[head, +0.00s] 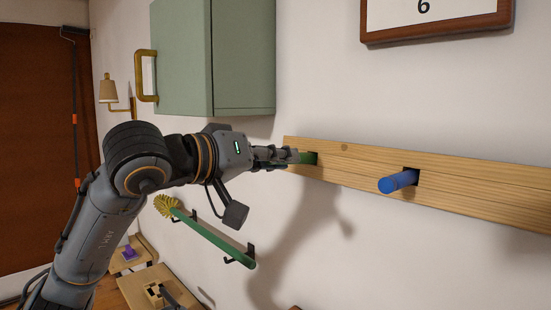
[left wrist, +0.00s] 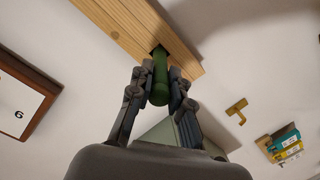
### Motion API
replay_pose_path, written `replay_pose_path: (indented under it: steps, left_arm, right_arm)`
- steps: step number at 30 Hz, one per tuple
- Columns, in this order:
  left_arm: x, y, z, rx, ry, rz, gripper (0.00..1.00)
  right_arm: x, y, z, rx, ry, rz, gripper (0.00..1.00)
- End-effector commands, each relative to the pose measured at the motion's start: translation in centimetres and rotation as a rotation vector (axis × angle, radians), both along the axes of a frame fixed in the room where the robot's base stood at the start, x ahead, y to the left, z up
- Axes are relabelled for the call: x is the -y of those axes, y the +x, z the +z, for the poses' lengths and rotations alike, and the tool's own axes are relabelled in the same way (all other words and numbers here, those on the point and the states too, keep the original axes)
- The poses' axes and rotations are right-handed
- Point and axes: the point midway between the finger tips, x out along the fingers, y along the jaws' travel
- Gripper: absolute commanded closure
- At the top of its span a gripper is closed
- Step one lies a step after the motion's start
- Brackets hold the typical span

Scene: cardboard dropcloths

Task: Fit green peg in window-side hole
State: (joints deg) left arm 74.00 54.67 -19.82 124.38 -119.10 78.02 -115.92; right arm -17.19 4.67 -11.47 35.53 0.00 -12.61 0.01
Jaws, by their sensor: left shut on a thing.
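The green peg (head: 307,157) is at the left end of a wooden rail (head: 465,194) on the wall. My left gripper (head: 288,156) is shut on it. In the left wrist view the green peg (left wrist: 160,82) lies between the two fingers, its near end towards the palm. Its far end meets a dark hole (left wrist: 157,51) in the rail and seems to be inside; how deep I cannot tell. A blue peg (head: 398,181) sticks out of another hole to the right. My right gripper is not in view.
A green cabinet (head: 215,58) with a brass handle hangs above my left arm. A green-handled brush (head: 212,236) rests on wall hooks below. A framed sign (head: 435,18) is above the rail.

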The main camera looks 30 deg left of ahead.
Motion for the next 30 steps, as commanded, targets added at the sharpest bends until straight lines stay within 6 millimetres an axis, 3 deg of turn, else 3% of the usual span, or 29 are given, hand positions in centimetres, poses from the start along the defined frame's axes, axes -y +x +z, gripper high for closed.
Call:
replay_pose_path:
  steps: [30]
  left_arm:
    - [0.9, 2.4, -0.3, 0.0, 0.0, -0.001, 1.0]
  right_arm:
    - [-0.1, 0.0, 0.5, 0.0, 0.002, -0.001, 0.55]
